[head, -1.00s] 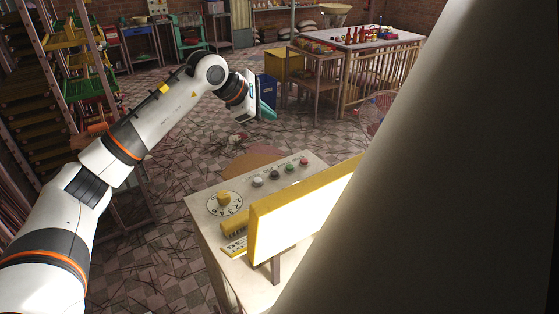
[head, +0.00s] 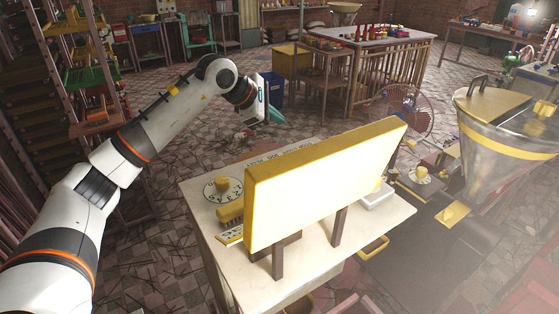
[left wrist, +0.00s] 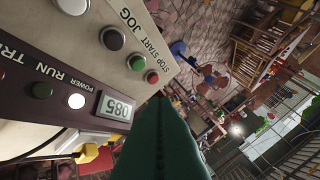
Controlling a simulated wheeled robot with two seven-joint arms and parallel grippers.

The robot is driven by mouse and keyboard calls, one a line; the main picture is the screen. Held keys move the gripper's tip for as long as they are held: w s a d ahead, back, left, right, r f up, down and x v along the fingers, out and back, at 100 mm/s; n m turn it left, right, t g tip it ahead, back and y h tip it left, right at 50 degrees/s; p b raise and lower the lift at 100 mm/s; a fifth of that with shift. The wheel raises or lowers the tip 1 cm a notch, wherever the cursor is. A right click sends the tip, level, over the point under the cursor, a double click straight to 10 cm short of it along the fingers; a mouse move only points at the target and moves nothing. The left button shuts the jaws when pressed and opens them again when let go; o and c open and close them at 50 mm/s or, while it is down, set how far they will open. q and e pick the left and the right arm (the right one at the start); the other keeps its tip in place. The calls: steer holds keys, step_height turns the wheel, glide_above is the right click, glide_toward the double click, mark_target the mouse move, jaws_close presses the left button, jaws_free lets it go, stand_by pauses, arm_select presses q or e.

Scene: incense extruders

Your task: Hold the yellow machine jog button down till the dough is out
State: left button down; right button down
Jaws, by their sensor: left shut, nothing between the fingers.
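In the left wrist view a pale panel marked STOP, START and JOG carries a red button (left wrist: 152,77), a green button (left wrist: 136,62), a dark grey button (left wrist: 113,38) by the word JOG, and a white button (left wrist: 72,5). My left gripper (head: 275,115) is shut and empty, above the floor beyond the console (head: 205,235) in the head view. Its teal fingers (left wrist: 160,145) point up from the bottom of the wrist view, apart from the buttons. A yellow-rimmed hopper (head: 510,135) stands at right in the head view. My right gripper is not in view. No dough is visible.
A yellow-edged board (head: 325,185) stands on the console and hides its buttons from the head view. A fan (head: 405,110) stands behind. Shelving (head: 65,80) is at left.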

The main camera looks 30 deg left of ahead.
arm_select(q)
step_height(320, 180, down, 8)
steer(key=b, duration=0.5)
steer(key=shift+b, duration=0.4)
steer(key=shift+f+b, duration=0.3)
steer(key=shift+f, duration=0.15)
stand_by(1.3)
steer(key=shift+f+b, duration=0.3)
steer(key=shift+f, duration=0.1)
